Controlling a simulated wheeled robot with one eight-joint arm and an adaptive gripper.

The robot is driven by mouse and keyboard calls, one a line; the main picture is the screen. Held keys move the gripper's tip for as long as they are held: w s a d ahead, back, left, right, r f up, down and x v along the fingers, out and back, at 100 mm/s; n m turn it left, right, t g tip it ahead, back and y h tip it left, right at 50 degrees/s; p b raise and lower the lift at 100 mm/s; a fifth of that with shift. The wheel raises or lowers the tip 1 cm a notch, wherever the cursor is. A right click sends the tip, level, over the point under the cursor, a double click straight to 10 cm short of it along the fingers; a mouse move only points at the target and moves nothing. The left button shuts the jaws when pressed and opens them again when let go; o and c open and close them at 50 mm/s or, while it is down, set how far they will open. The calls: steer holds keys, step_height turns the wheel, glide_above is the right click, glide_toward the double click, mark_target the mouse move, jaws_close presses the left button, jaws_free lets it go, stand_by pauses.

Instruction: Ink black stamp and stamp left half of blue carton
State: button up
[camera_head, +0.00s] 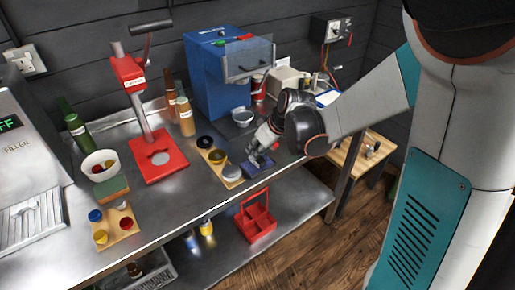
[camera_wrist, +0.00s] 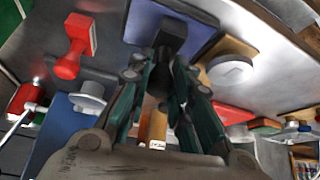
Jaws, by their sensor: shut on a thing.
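My gripper (camera_head: 262,153) is low over the right part of the steel bench. In the wrist view my gripper (camera_wrist: 166,68) is shut on the black stamp (camera_wrist: 172,32), whose dark block shows beyond the fingertips. The stamp is over a flat blue piece with a pale edge, which looks like the blue carton (camera_wrist: 141,19). In the head view the blue carton (camera_head: 255,169) lies flat below my gripper, near the bench's front edge. I cannot tell whether the stamp touches it. The stamp's underside is hidden.
A wooden board (camera_head: 224,183) with several round tins lies left of the carton. A red stamp (camera_wrist: 78,44) stands on the carton's other side. A blue machine (camera_head: 215,80) stands behind, a red press (camera_head: 160,160) further left. A red caddy (camera_head: 256,222) sits on the lower shelf.

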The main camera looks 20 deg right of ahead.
stand_by(0.4)
steer(key=shift+r+p, duration=2.65)
steer(key=shift+r, duration=0.9)
